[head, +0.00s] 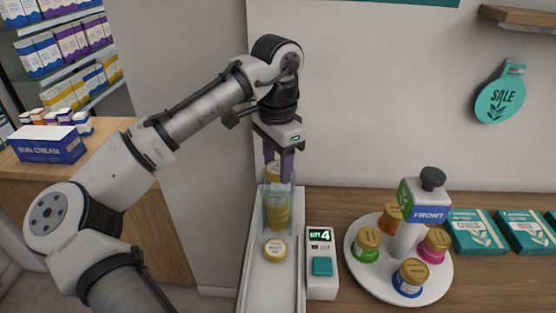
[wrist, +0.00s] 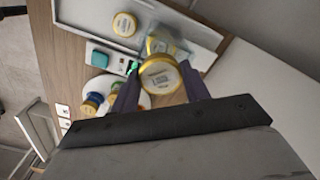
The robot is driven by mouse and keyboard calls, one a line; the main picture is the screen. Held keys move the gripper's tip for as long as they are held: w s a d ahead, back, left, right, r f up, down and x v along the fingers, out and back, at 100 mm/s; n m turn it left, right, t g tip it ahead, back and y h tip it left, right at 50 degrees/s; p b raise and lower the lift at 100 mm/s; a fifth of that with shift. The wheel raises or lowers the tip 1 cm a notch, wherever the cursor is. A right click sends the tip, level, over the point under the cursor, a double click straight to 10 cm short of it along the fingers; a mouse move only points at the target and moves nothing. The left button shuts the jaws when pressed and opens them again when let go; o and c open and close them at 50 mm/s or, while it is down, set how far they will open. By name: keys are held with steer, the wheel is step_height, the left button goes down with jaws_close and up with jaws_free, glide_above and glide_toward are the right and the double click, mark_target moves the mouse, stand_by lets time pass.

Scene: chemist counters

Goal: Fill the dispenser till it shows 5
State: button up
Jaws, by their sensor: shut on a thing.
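The dispenser (head: 265,215) is a clear upright tube on a white tray, with yellow-lidded tins stacked inside. Its small counter box (head: 320,262) beside it shows a green 4 above a teal button. My gripper (head: 279,168) is above the tube, shut on a yellow-lidded tin (wrist: 160,74). In the head view that tin sits between the fingers at the tube's top; whether it touches the stack is hard to tell. Another yellow-lidded tin (head: 275,249) lies on the tray in front of the tube, and it also shows in the wrist view (wrist: 125,24).
A round white carousel (head: 437,285) with several gold-lidded jars and a "FRONT" sign (head: 430,214) stands to the right. Teal boxes (head: 480,232) lie beyond it. A blue sun cream box (head: 46,144) sits on the left counter. The wall is close behind the dispenser.

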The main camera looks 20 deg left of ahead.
stand_by(0.4)
steer(key=o, duration=1)
steer(key=shift+o, duration=0.2)
step_height(320, 180, up, 14)
steer(key=shift+f, duration=0.1)
